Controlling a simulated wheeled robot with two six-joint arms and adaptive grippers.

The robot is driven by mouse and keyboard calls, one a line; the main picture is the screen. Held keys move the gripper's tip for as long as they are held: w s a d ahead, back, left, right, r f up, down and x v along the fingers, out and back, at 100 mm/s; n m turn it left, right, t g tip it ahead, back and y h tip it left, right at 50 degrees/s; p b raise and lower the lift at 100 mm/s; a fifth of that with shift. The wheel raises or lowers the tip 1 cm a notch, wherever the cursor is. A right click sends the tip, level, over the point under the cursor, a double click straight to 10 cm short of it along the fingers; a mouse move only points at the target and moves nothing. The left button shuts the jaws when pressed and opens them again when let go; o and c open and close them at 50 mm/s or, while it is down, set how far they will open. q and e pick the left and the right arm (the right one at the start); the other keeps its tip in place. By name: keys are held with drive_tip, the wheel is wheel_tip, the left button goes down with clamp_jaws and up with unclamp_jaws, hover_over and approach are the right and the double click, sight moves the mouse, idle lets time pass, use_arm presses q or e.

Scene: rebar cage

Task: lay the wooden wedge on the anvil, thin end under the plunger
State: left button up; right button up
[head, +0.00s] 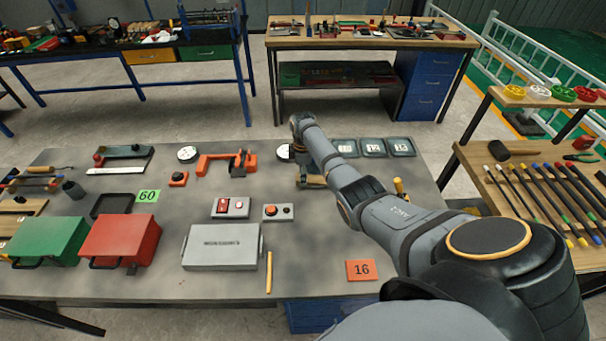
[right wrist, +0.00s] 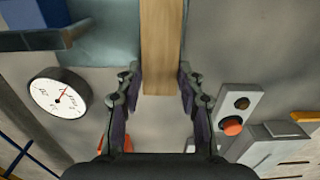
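The wooden wedge (right wrist: 161,45) lies lengthwise between the two fingers of my right gripper (right wrist: 160,85) in the right wrist view. The fingers sit close against its sides, and its near end shows between them. Its far end runs out of the picture, so I cannot see the taper. In the head view the wedge (head: 313,182) shows small and pale below my right gripper (head: 305,174), over the grey table. An orange frame (head: 222,163) with dark parts stands to the left of it. I cannot clearly make out the anvil or plunger there. My left gripper is not in view.
A round dial (head: 188,153) stands left of the orange frame. Two button boxes (head: 230,208) (head: 278,212) and a grey case (head: 222,247) are in front. Red (head: 120,240) and green (head: 47,238) boxes are at left. Dark square trays (head: 373,148) lie behind my right arm.

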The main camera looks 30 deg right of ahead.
drive_tip(key=o, duration=0.4)
drive_tip(key=shift+o, duration=0.2)
drive_tip(key=shift+r, duration=0.2)
use_arm(q)
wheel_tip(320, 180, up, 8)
drive_tip(key=p, duration=0.7)
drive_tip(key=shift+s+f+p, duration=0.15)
drive_tip(key=shift+p, duration=0.2)
use_arm(e)
wheel_tip(320, 180, up, 18)
drive_tip(key=shift+f, duration=0.2)
